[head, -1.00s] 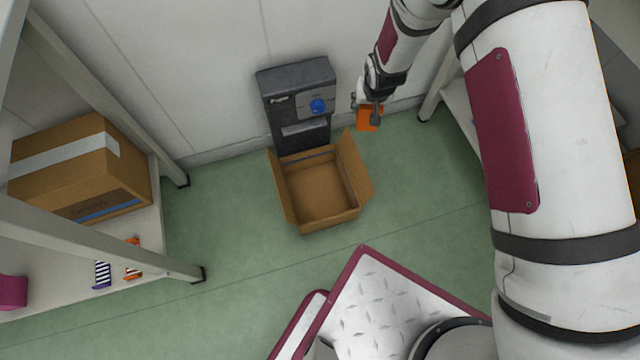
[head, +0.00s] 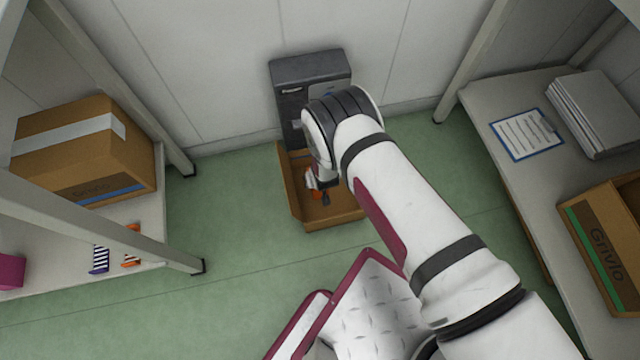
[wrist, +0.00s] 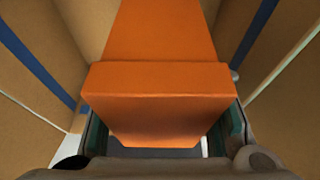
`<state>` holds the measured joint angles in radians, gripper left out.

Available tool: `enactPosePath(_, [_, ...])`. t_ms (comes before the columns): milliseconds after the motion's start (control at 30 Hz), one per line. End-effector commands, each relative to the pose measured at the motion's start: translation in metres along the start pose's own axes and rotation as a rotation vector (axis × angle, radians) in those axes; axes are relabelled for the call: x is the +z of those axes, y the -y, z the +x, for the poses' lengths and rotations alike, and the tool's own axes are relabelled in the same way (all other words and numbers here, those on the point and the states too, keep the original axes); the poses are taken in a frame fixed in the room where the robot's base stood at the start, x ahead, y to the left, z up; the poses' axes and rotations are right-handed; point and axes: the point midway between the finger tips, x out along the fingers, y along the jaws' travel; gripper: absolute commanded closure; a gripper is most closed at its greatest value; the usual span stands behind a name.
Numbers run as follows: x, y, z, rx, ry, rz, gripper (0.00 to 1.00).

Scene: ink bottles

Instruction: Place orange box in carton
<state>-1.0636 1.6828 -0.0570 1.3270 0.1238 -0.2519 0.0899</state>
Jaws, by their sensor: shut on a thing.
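The open carton (head: 296,205) stands on the green floor in front of a dark grey machine. My arm reaches over it in the head view and hides much of its right and back part. My gripper (head: 323,192) is over the carton's inside, seen small beside my wrist. In the wrist view my gripper (wrist: 160,143) is shut on the orange box (wrist: 160,100), which fills the middle of the picture. Brown carton walls (wrist: 45,70) surround the box there. In the head view only a sliver of orange shows. I cannot tell whether the box touches the carton bottom.
The dark machine (head: 290,75) stands behind the carton against the wall. A left shelf holds a taped carton (head: 85,150) and small striped items (head: 100,258). A right table holds a clipboard (head: 527,134), grey stack (head: 592,113) and another carton (head: 603,250). Floor left of the carton is clear.

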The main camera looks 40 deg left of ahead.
Motion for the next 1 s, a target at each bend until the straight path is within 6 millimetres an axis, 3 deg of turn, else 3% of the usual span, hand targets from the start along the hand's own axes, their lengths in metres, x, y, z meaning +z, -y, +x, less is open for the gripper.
enactPosePath(33, [0.004,0.0,0.01,0.0,-0.001,0.0,0.87])
enactPosePath(267, [0.009,0.0,0.025,0.0,-0.001,0.001,0.87])
enactPosePath(500, [0.022,0.001,0.053,0.0,-0.001,0.0,0.87])
enactPosePath(933, [0.023,0.001,0.057,0.0,-0.001,0.001,0.87])
enactPosePath(967, [0.023,0.0,0.057,0.0,0.0,0.001,0.49])
enactPosePath(1000, [0.023,0.0,0.056,0.0,0.0,0.001,0.4])
